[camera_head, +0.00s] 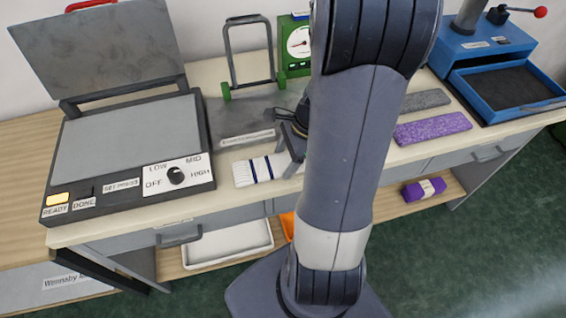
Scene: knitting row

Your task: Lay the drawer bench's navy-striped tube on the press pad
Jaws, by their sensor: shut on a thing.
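The navy-striped tube (252,171), white with dark blue bands, is at the front edge of the bench top, just right of the press. Its right end runs under my gripper (291,146), which is shut on it. My arm hides part of the gripper and perhaps part of the tube. I cannot tell whether the tube touches the bench top or is slightly lifted. The press pad (125,140) is a flat grey bare surface on the left machine. The press lid (100,45) stands open behind it.
The press front has a knob (176,177) and a lit yellow READY lamp (58,199). A green dial device (299,42) stands behind my arm. Purple (433,128) and grey (426,101) knitted pieces lie right, beside a blue machine (490,60). A white tray (228,245) sits below.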

